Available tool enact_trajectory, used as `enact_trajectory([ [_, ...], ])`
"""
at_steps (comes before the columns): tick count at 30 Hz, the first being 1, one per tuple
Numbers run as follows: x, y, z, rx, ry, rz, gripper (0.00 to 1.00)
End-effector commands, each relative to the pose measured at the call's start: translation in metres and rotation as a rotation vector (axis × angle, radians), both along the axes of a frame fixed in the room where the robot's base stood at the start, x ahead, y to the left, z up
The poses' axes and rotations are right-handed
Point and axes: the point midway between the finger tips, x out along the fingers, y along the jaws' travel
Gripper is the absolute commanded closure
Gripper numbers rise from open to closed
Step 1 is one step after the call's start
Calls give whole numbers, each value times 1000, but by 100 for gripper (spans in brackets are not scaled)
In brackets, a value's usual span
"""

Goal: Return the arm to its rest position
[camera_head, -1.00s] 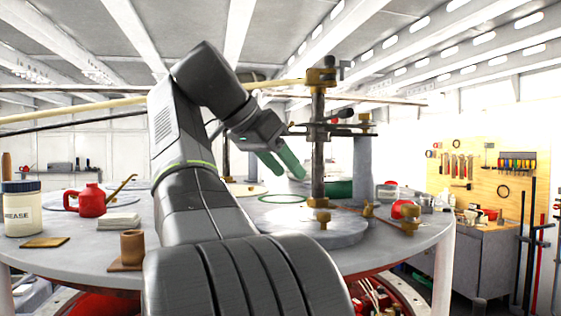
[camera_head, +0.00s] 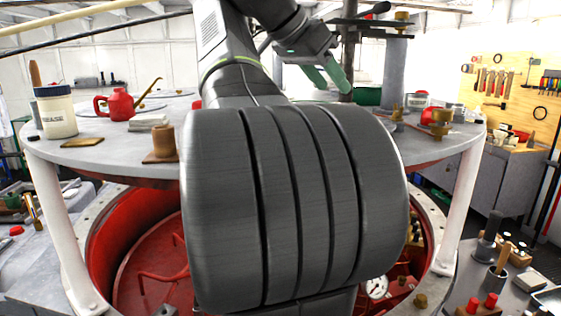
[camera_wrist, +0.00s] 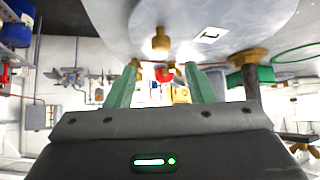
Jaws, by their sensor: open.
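My gripper (camera_head: 334,82) is above the round grey table, in front of a dark upright post in the head view. Its two green fingers are apart with nothing visible between them.
The round table (camera_head: 95,150) carries a grease jar (camera_head: 56,112), a red oil can (camera_head: 117,104) and a brown cup (camera_head: 163,140) on the left. A post with brass fittings (camera_head: 440,118) stands right. A red pit (camera_head: 130,235) lies below. A tool board (camera_head: 505,85) hangs right.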

Motion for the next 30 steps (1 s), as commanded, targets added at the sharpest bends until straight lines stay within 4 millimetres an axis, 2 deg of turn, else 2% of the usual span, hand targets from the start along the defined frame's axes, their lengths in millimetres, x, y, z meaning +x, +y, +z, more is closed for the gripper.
enact_trajectory([
  [6,15,-27,-31,0,2,-3,51],
  [13,26,-45,-53,1,1,-1,51],
  [19,30,-51,-59,1,0,1,51],
  [30,30,-49,-57,0,-1,5,51],
])
